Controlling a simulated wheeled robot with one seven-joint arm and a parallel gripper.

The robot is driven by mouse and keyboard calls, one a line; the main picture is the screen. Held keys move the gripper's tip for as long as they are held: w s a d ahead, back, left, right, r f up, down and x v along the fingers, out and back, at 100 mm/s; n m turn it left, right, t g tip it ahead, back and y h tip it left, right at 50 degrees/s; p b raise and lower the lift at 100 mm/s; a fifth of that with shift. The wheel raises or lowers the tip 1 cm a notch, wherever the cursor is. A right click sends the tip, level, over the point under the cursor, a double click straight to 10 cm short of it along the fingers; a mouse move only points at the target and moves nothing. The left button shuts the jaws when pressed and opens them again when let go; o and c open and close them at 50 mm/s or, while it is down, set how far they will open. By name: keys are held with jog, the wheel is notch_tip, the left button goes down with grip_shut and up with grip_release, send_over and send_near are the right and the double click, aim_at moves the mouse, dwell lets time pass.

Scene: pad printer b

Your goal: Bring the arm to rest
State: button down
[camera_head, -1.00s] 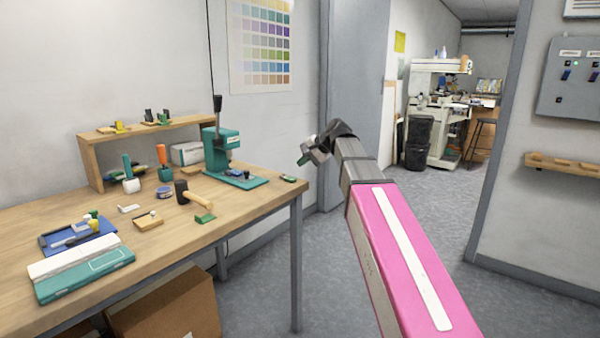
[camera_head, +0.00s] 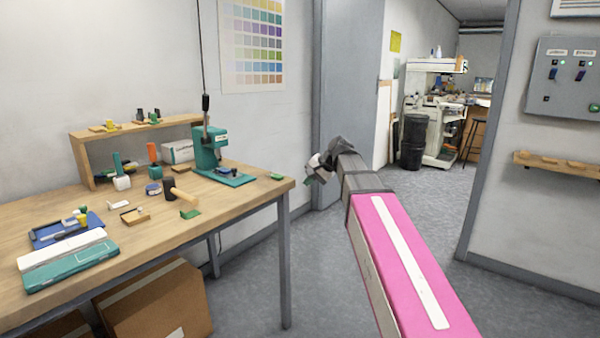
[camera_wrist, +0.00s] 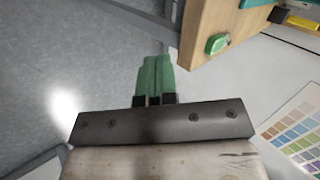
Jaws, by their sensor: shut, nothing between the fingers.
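My gripper (camera_head: 312,172) is at the end of my arm, out over the grey floor to the right of the workbench (camera_head: 236,202). In the wrist view its green fingers (camera_wrist: 154,76) are together, with nothing between them. The fingers are clear of the bench corner. In the head view the fingers are small and partly hidden by the dark wrist. My arm with its pink cover reaches forward from the lower right of the picture.
A teal pad printer (camera_head: 212,155) stands at the bench's far right. A small green piece (camera_wrist: 217,43) lies near the bench corner. A cardboard box (camera_head: 155,300) is under the bench. A wall panel (camera_head: 565,75) and a wooden shelf (camera_head: 565,167) are at right. Open floor surrounds the arm.

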jog(key=s+d+f+n+g+h, duration=0.1)
jog(key=s+d+f, duration=0.4)
jog(key=f, duration=0.6)
jog(key=s+d+f+n+g+h, duration=0.1)
jog(key=s+d+f+h, duration=0.3)
jog(key=s+f, duration=0.5)
jog(key=s+d+f+n+g+h, duration=0.1)
jog(key=s+d+f, duration=0.5)
jog(key=f, duration=0.8)
jog(key=shift+s+d+n+h, duration=0.35)
jog(key=shift+s+n+h, duration=0.05)
jog(key=shift+n+h, duration=0.3)
